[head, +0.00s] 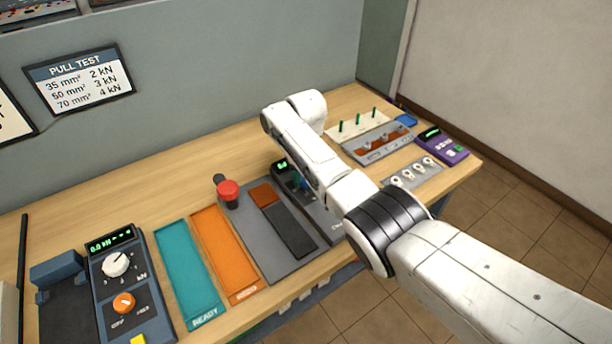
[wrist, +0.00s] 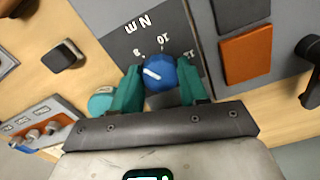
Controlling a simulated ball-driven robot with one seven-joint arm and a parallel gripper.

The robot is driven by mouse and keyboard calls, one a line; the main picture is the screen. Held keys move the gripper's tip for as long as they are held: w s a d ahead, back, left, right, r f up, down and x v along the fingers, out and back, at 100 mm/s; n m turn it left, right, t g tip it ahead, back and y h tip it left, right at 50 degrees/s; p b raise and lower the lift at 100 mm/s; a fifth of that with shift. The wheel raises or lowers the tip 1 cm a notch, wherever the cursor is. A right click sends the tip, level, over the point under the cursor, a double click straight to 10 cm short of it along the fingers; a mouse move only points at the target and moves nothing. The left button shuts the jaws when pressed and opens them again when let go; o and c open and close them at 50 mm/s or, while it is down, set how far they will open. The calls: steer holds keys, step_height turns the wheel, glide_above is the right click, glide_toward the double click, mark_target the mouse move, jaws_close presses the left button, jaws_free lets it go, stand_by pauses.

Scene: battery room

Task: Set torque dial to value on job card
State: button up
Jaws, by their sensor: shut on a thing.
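The torque dial (wrist: 160,73) is a round blue knob with a white pointer line, on a dark panel marked "N m". Marks 8 and 10 show, and a partly hidden mark on the right. The pointer line slants across the left part of the knob toward the 8 side; its exact reading is unclear. My gripper (wrist: 155,88) has its teal fingers closed on both sides of the dial. In the head view my arm hides most of the torque unit (head: 280,166), whose green display shows. No job card is readable.
A pull test sign (head: 80,78) hangs on the wall. Left of the arm are a red knob (head: 228,190), orange tray (head: 222,250), teal tray (head: 188,275) and pull tester (head: 125,285). A purple unit (head: 441,146) and peg board (head: 357,126) stand to the right.

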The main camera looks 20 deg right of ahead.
steer(key=shift+w+r, duration=0.1)
steer(key=shift+r, duration=0.05)
steer(key=o, duration=1.1)
steer(key=shift+c, duration=0.2)
step_height(320, 180, up, 11)
steer(key=shift+b, duration=0.3)
steer(key=shift+f, duration=0.25)
